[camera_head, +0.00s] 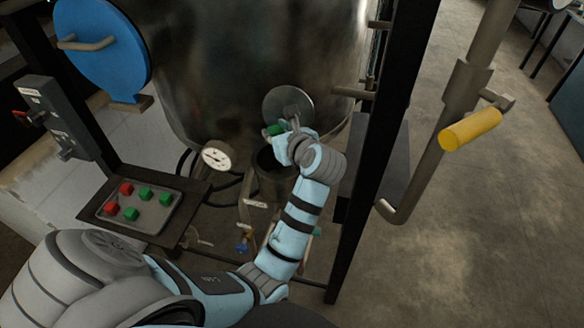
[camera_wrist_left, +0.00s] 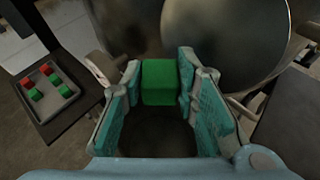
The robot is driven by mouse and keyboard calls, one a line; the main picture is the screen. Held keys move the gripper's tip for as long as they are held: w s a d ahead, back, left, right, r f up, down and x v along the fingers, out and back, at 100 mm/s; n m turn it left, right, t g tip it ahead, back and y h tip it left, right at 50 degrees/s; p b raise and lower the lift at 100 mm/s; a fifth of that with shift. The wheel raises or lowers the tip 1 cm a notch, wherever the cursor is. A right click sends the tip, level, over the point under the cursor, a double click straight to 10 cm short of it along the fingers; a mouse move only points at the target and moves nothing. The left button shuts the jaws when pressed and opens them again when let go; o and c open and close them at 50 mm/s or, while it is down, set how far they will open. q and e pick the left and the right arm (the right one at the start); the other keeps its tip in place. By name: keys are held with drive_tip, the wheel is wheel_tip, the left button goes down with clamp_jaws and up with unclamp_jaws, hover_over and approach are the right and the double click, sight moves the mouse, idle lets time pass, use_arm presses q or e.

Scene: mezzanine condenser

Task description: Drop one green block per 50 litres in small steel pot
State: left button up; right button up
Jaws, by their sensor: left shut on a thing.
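My left gripper (camera_head: 278,134) is shut on a green block (camera_head: 270,130). In the left wrist view the block (camera_wrist_left: 160,80) sits between the two teal-padded fingers of the gripper (camera_wrist_left: 159,78). A small dark round pot (camera_head: 272,177) stands below the block in front of the big steel tank; its dark opening (camera_wrist_left: 158,134) shows beneath the fingers in the wrist view. The block is above the pot and its inside is too dark to make out. A grey tray (camera_head: 152,220) at lower left holds red and green blocks. My right gripper is not in view.
The steel tank (camera_head: 235,70) fills the back, with a round metal disc (camera_head: 288,103) just behind the gripper. A dial gauge (camera_head: 216,156) sits left of the pot. A black post (camera_head: 372,150) and a yellow-handled pipe (camera_head: 470,129) stand to the right. Open floor lies farther right.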

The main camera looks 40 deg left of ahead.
sight(267, 145)
use_arm(q)
drive_tip(key=f+b, duration=0.2)
drive_tip(key=s+f+b, duration=0.1)
drive_tip(key=f+b, duration=0.1)
drive_tip(key=f, duration=0.1)
drive_tip(key=shift+s+a+f, duration=0.1)
drive_tip(key=shift+f, duration=0.05)
drive_tip(key=o, duration=1)
drive_tip(key=shift+s, duration=0.15)
drive_tip(key=shift+o, duration=0.9)
drive_tip(key=shift+s+r, duration=0.2)
drive_tip(key=shift+w, duration=0.1)
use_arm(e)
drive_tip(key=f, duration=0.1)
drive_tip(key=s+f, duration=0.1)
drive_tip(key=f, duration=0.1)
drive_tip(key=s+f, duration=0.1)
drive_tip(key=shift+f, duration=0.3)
